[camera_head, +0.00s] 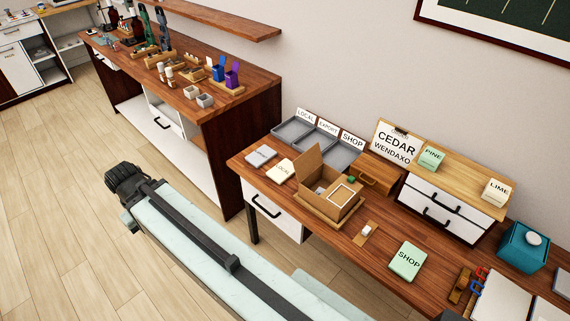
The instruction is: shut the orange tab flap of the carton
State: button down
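The brown carton (318,187) stands on a wooden tray (305,199) on the desk. One tan flap (308,162) stands up at its left side. A panel with a white square outline (342,193) shows on its right part, and a small green thing (351,180) is at its back right. The inside is partly visible. I cannot make out an orange tab on any flap at this size. My gripper is not in view; a long pale green and black part of my own body crosses the lower left, apart from the carton.
Grey bins (345,157) with name cards stand behind the carton. A Cedar Wendaxo sign (396,144) and a white drawer unit (445,208) are to the right. A small wooden piece (365,235) and a green Shop box (408,260) lie in front. White boxes (260,155) are left.

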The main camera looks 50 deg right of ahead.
aim_at(303, 165)
jog(key=u, duration=0.55)
jog(key=i, duration=3.75)
jog(key=z, duration=4.7)
jog(key=i, duration=1.05)
jog(key=z, duration=0.05)
